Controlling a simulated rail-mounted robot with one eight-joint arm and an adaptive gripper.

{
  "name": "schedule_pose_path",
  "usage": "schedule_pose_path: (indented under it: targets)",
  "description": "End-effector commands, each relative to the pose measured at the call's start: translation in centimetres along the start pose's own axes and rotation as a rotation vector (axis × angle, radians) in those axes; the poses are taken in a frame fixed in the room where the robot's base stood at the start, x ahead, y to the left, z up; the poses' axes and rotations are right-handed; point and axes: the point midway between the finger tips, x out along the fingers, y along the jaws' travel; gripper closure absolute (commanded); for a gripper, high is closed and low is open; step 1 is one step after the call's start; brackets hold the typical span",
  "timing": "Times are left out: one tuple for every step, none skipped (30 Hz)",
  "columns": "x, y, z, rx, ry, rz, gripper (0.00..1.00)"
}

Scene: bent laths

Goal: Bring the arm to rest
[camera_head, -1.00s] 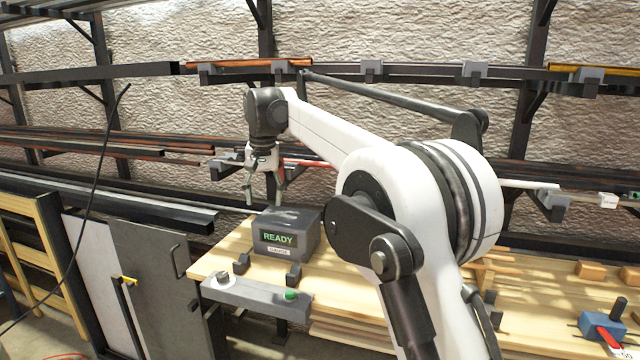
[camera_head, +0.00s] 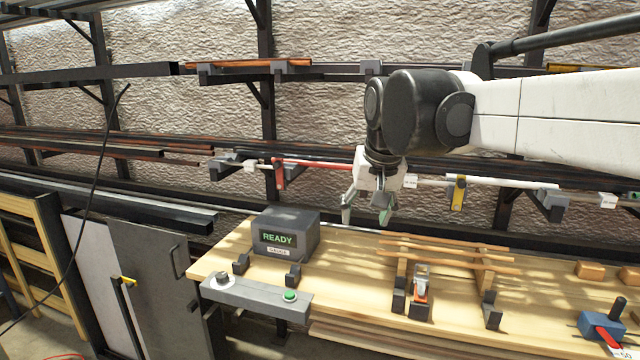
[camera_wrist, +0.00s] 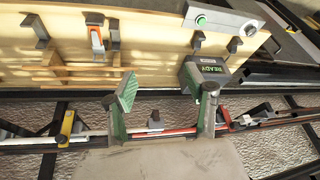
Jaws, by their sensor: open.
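My gripper (camera_head: 367,207) hangs above the back of the wooden bench, to the right of the grey gauge box (camera_head: 285,236) whose screen reads READY. Its fingers are apart and nothing is between them. In the wrist view my gripper (camera_wrist: 165,95) shows two spread green-padded fingers, with the bench on one side and the wall rail on the other. The arm reaches in from the right of the head view, its black wrist joint at the middle.
Bent wooden laths (camera_head: 445,252) lie on dark supports, with an orange-and-grey clamp (camera_head: 421,290) in front. A control bar (camera_head: 256,296) with a green button is at the bench front. A blue tool (camera_head: 602,328) is at right. Wall racks hold red and white rods.

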Motion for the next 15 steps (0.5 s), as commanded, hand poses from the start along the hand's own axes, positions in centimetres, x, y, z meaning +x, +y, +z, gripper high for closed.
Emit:
schedule_pose_path:
  targets:
    - [-0.3, 1.1, 1.7, 0.004, 0.013, 0.003, 0.51]
    - [-0.4, 1.6, 2.5, 0.004, 0.020, 0.005, 0.51]
    - [-0.5, 2.2, 3.8, 0.004, 0.031, 0.007, 0.51]
    - [-0.6, 2.7, 4.7, 0.004, 0.039, 0.009, 0.51]
    - [-0.6, 3.2, 5.6, 0.006, 0.047, 0.011, 0.51]
    - [-0.6, 3.9, 6.9, 0.006, 0.057, 0.014, 0.51]
    - [-0.6, 4.3, 7.8, 0.005, 0.065, 0.016, 0.51]
    - [-0.6, 4.7, 8.7, 0.005, 0.074, 0.018, 0.51]
    - [-0.5, 5.3, 10.1, 0.007, 0.084, 0.022, 0.51]
    - [-0.4, 5.8, 11.0, 0.007, 0.091, 0.024, 0.51]
    - [-0.3, 6.2, 12.0, 0.007, 0.099, 0.027, 0.51]
    - [-0.1, 6.7, 13.3, 0.006, 0.110, 0.030, 0.51]
    - [0.1, 7.1, 14.3, 0.007, 0.118, 0.033, 0.51]
    - [0.3, 7.5, 15.3, 0.008, 0.125, 0.036, 0.51]
    - [0.5, 7.9, 16.6, 0.008, 0.136, 0.040, 0.51]
